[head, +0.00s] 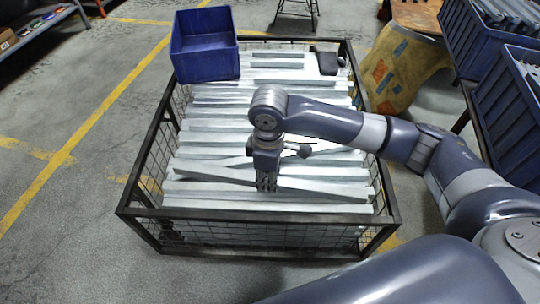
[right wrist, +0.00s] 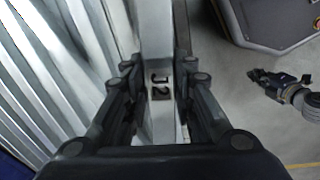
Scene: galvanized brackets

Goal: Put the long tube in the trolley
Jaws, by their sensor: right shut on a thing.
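The trolley (head: 250,217) is a dark-framed wire cage in the middle of the head view, filled with many long pale galvanized tubes lying crosswise. My right gripper (head: 267,186) reaches down into its near part and is shut on a long tube (head: 325,190) that lies slightly slanted over the others.
A blue bin (head: 205,55) sits at the trolley's far left corner, and a dark object (head: 327,62) lies at its far right. Blue crates (head: 508,95) of metal parts stand at the right. Open floor (head: 75,200) with yellow lines lies at the left.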

